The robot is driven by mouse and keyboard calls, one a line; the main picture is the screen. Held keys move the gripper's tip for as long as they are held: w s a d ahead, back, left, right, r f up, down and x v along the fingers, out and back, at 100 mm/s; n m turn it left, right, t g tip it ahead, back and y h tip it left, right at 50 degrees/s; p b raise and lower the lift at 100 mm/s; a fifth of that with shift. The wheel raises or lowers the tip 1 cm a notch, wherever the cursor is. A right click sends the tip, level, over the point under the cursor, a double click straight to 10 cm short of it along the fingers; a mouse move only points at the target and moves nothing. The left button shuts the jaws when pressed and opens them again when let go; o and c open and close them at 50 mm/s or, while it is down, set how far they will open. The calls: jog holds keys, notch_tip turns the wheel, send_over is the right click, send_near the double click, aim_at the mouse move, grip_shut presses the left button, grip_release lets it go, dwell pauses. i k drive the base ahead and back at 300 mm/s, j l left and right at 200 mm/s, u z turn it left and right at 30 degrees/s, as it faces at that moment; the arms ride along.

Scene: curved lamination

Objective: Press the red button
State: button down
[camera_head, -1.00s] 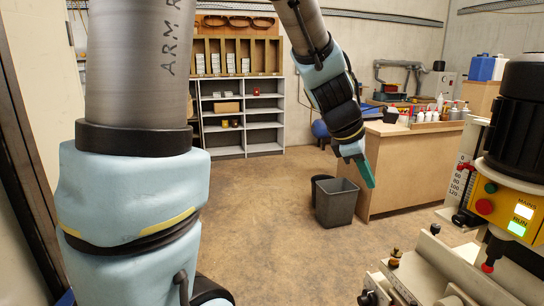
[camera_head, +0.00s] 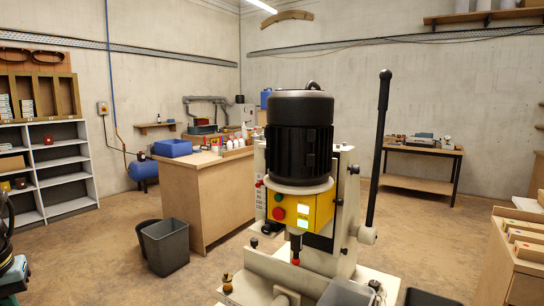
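The red button (camera_head: 278,213) is a round button on the left side of the yellow control box (camera_head: 318,212) of a machine in the middle of the head view. A green button (camera_head: 278,197) sits just above it, and lit panels are to its right. My gripper (camera_head: 16,279) shows only in part at the lower left edge, as light blue and teal parts below a black wrist. It is far left of the red button and apart from it. Whether its fingers are open or shut cannot be seen.
The machine has a black motor (camera_head: 300,135) on top, a tall black lever (camera_head: 378,130) and a small red tip (camera_head: 295,261) below the box. A grey bin (camera_head: 166,247) and a wooden counter (camera_head: 212,195) stand to its left. Floor at the lower left is clear.

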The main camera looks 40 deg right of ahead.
aim_at(278, 213)
jog(key=z, duration=1.55)
